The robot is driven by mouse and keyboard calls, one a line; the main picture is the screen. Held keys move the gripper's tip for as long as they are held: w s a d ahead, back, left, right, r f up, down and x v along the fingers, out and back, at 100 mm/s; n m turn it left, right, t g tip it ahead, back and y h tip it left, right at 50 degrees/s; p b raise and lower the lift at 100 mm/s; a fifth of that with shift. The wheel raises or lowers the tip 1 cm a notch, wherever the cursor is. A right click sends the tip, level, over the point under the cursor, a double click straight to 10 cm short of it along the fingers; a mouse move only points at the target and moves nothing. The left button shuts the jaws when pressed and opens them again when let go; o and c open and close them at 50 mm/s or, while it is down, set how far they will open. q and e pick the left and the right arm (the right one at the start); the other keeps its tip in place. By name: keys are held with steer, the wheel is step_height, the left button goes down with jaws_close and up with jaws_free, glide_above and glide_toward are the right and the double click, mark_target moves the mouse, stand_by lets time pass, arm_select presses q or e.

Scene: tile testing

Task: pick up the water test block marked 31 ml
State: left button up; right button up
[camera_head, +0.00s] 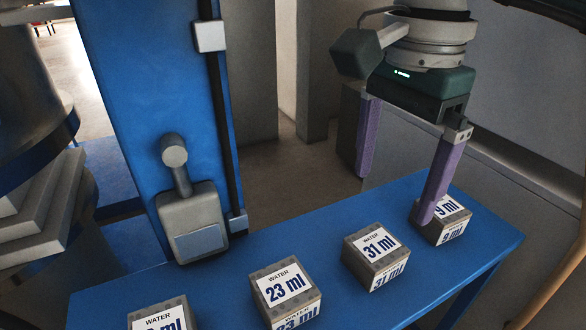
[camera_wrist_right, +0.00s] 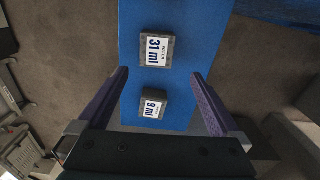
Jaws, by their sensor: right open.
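The water test block marked 31 ml (camera_head: 375,256) is a grey block with a white label on the blue table, between the 23 ml and 9 ml blocks. It also shows in the right wrist view (camera_wrist_right: 156,50), beyond the fingertips and roughly between their lines. My right gripper (camera_head: 398,198) is open and empty, with purple fingers wide apart, above and behind the table's right end. One finger overlaps the 9 ml block in the head view. The right gripper also shows in the right wrist view (camera_wrist_right: 160,74). My left gripper is not in view.
The 9 ml block (camera_head: 452,226) stands right of the 31 ml block, and the 23 ml block (camera_head: 285,292) left of it. Another block (camera_head: 160,316) is cut off at the bottom. The blue table (camera_head: 225,282) has bare surface between blocks. A blue panel (camera_head: 140,100) rises behind.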

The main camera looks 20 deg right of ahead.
mark_target(377, 244)
steer(key=f, duration=0.3)
steer(key=f+b, duration=0.1)
steer(key=f, duration=0.5)
steer(key=shift+s+a, duration=0.25)
steer(key=shift+s, duration=0.1)
steer(key=shift+c, duration=0.2)
jaws_close()
